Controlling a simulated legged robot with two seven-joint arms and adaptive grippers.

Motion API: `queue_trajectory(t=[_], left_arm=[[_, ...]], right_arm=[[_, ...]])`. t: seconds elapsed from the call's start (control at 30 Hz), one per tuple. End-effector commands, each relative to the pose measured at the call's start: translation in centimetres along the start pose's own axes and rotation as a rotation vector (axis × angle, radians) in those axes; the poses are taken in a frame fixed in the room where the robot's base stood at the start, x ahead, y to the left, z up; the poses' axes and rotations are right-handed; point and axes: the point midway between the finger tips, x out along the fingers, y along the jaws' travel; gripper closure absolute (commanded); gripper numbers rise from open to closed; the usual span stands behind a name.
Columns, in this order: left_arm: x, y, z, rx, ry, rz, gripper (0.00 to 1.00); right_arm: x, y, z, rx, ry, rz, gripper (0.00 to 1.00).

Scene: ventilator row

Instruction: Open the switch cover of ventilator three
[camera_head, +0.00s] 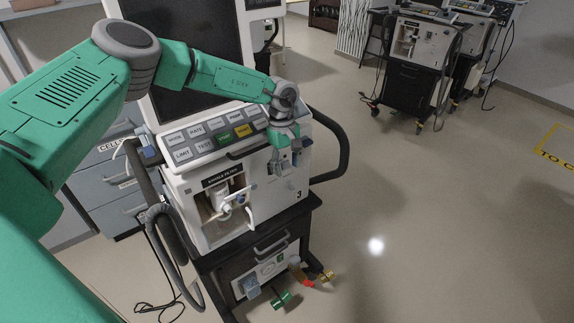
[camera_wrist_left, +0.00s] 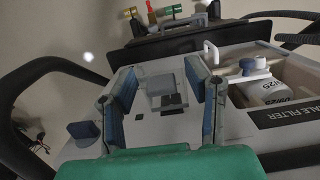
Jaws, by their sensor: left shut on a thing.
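Ventilator three (camera_head: 209,186) is a white and black cart with a sloped key panel and a "3" on its front. My left gripper (camera_head: 285,160) is at the right part of that front, pointing down. In the left wrist view, the fingers of the left gripper (camera_wrist_left: 163,78) lie on both sides of a small grey switch cover (camera_wrist_left: 160,84) and are shut on it. The cover lies over the white front panel, with dark marks beside it. The gripper hides most of the cover in the head view. My right gripper is not in view.
An inhale filter (camera_head: 222,200) with white tubing sits in the recess left of my gripper. Black side handles (camera_head: 341,150) curve out from the cart. A lower unit with coloured fittings (camera_head: 283,298) is below. More ventilators (camera_head: 418,60) stand at the back right; the floor between is clear.

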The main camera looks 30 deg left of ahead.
Motion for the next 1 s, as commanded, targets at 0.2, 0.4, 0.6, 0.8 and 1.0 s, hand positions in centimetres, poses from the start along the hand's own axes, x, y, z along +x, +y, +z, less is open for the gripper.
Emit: queue_trajectory(t=[0.2, 0.4, 0.6, 0.8, 1.0], left_arm=[[0.2, -0.1, 0.0, 0.000, 0.001, -0.003, 0.55], [-0.8, -0.1, 0.1, 0.000, 0.001, 0.001, 0.55], [-4.6, 0.0, 0.0, -0.001, 0.001, 0.002, 0.55], [-8.7, 0.0, -0.1, -0.001, 0.000, -0.001, 0.55], [-11.1, 0.1, -0.2, 0.000, 0.000, -0.004, 0.55]], right_arm=[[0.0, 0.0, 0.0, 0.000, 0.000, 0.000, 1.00], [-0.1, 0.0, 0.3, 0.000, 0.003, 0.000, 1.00], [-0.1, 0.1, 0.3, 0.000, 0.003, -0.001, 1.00], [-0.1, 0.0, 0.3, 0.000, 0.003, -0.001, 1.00], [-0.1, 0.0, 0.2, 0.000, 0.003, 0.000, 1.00]])
